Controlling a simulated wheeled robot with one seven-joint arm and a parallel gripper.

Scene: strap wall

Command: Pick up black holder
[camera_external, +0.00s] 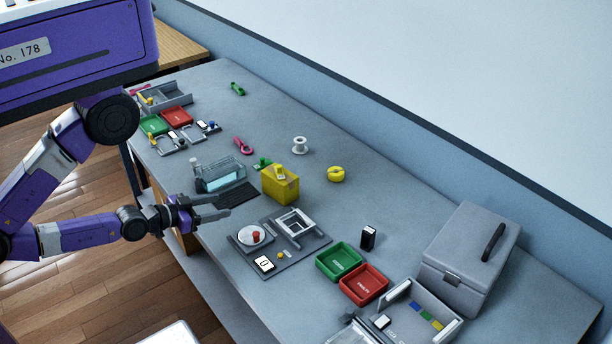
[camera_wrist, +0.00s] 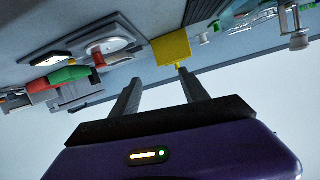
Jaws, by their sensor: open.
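A small upright black block with a pale edge (camera_external: 368,237), which looks like the black holder, stands on the grey table right of centre, behind the green tray. I cannot make it out in the wrist view. My gripper (camera_external: 226,205) is over the table's front side, far to the left of the holder, with its two fingers apart and nothing between them. In the wrist view my gripper (camera_wrist: 160,76) also shows spread, empty fingers, with a yellow box (camera_wrist: 172,47) beyond them.
The yellow box (camera_external: 279,186) stands beyond my gripper. A grey board (camera_external: 302,249) with a round dish and frame, a green tray (camera_external: 338,262), a red tray (camera_external: 364,284) and a grey case (camera_external: 468,260) lie to the right. The table behind the holder is clear.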

